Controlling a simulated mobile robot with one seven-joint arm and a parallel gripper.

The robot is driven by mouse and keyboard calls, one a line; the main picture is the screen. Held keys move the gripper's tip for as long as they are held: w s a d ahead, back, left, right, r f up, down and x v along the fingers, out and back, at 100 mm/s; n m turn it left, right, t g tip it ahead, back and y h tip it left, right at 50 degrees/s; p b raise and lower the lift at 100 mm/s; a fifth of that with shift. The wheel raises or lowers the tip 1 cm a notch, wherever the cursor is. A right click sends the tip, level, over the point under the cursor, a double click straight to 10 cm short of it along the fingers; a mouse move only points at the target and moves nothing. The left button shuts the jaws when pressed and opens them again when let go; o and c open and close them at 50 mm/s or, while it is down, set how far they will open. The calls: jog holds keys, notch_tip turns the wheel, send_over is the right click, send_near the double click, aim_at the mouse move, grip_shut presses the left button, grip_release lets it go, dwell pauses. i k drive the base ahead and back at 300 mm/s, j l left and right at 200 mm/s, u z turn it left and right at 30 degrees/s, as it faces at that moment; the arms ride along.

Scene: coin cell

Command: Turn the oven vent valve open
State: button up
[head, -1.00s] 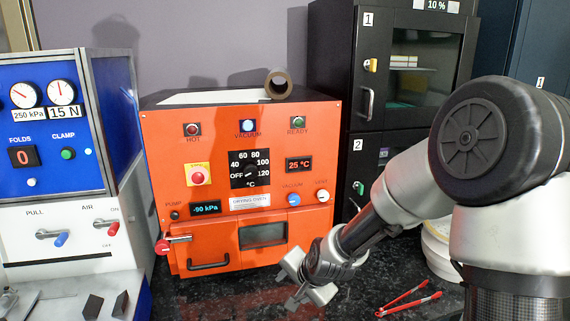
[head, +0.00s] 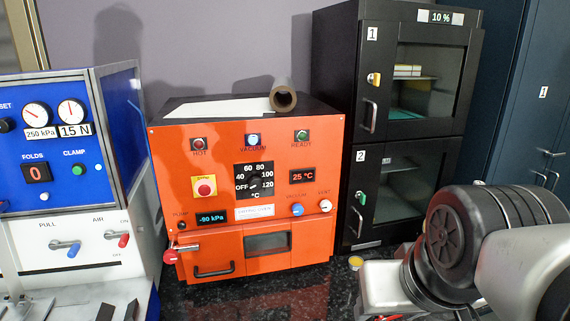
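The orange drying oven (head: 220,232) stands on the dark counter in the head view. Its vent valve (head: 325,205) is a small round white knob under the VENT label, at the right of the front panel. The blue vacuum knob (head: 297,209) is just left of it. The pressure display (head: 212,217) reads -90 kPa and the blue VACUUM lamp is lit. My arm is at the lower right, well apart from the valve. A grey block at its end may be part of my gripper; no clear fingertips show, so its opening cannot be told. The valve is unobstructed.
A black two-door cabinet (head: 345,150) stands right behind the oven. A blue and white press (head: 50,140) is at the left. A red-tipped handle (head: 172,256) sticks out at the oven's lower left. A small yellow-topped item (head: 356,261) sits on the counter (head: 280,295).

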aim_at(325, 205)
jog(key=i+l+u, duration=0.15)
jog(key=l+u, duration=0.85)
